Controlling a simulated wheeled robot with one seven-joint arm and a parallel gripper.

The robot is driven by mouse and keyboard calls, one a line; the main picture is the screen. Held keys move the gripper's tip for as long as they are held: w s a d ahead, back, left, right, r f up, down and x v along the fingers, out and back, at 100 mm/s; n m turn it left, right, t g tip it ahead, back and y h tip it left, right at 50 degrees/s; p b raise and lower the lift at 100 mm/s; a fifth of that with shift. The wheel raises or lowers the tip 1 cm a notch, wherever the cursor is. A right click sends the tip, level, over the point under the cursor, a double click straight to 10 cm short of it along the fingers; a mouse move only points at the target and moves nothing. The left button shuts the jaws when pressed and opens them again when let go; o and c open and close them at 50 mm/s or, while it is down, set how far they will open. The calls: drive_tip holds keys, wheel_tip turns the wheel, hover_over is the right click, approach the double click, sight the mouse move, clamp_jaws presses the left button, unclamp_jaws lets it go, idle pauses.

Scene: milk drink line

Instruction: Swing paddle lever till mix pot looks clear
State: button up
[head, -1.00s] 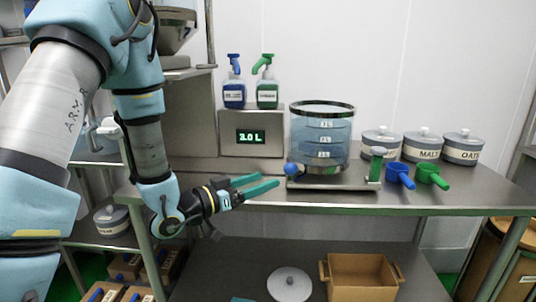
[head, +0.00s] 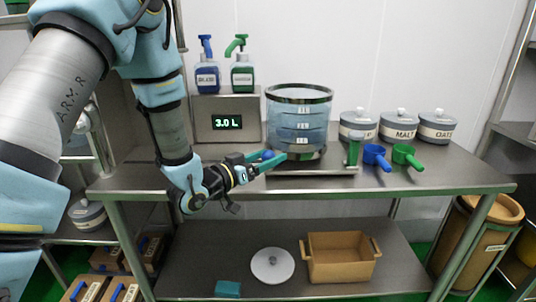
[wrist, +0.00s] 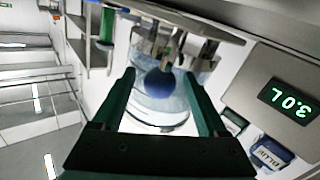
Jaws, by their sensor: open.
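The mix pot (head: 298,128) is a see-through cylinder with a dark rim and level marks on the back counter. Its contents look pale blue and see-through; it also shows in the wrist view (wrist: 150,108). A blue ball knob (wrist: 159,84), apparently the paddle lever's end, is at the pot's near left side. My gripper (head: 275,160) is open and empty, its green fingers pointing at the knob. In the wrist view the knob appears between the two fingertips (wrist: 159,77). I cannot tell whether they touch it. In the head view the fingers partly cover the knob.
A green upright handle (head: 353,151), blue scoop (head: 376,156), green scoop (head: 406,157) and lidded jars (head: 398,125) stand right. The counter's front strip is clear.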

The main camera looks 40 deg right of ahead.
drive_tip(key=shift+d, duration=0.1)
drive_tip(key=shift+c, duration=0.4)
clamp_jaws()
idle(1.0)
